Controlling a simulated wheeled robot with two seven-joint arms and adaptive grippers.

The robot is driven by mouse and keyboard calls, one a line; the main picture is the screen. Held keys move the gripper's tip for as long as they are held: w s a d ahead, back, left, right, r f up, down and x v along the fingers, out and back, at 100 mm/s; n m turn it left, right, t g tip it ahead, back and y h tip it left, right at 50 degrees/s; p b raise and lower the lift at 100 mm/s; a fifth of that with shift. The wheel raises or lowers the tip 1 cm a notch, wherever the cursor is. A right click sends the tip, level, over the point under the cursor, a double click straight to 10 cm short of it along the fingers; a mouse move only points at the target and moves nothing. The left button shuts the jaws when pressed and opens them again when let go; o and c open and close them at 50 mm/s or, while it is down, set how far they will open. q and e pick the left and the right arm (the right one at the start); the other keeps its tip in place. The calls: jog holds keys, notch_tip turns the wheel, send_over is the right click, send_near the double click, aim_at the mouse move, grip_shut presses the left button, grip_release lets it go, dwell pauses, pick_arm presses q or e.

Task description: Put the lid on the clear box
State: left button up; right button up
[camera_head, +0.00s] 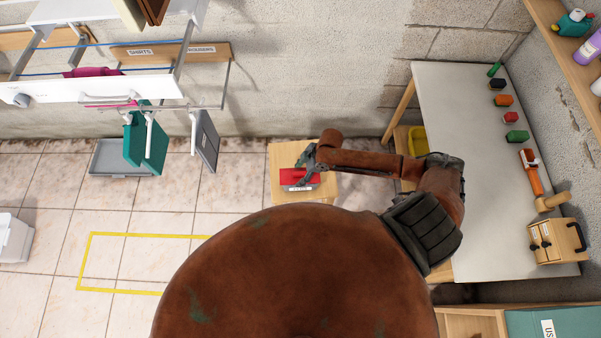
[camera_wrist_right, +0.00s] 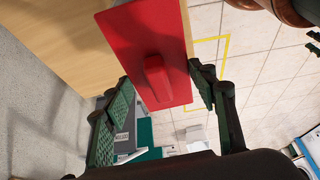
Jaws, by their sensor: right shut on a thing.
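The red lid (camera_head: 299,176) is a flat plate above the small wooden plinth (camera_head: 318,195). In the right wrist view the red lid (camera_wrist_right: 125,35) shows a raised red grip bar (camera_wrist_right: 157,78). My right gripper (camera_head: 306,160) is at the lid, shut on it; its fingers (camera_wrist_right: 160,98) stand on either side of it in the wrist view. A small greyish box with a white label (camera_head: 299,188) shows at the lid's front edge on the plinth. Most of it is hidden under the lid, and I cannot tell whether lid and box touch. My left gripper is not in view.
A grey-topped bench (camera_head: 460,110) at the right carries several small coloured items and a wooden case (camera_head: 556,242). A drying rack with a teal panel (camera_head: 146,140) hangs at the upper left. A yellow floor outline (camera_head: 120,234) encloses clear tiles.

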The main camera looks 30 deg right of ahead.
aim_at(298, 173)
jog(key=shift+f+b, duration=0.55)
jog(key=shift+f, duration=0.45)
dwell(0.3)
jog(key=o, duration=1.2)
jog(key=shift+o, duration=0.6)
jog(key=o, duration=0.4)
notch_tip(298, 173, up, 5)
jog(key=p, duration=0.5)
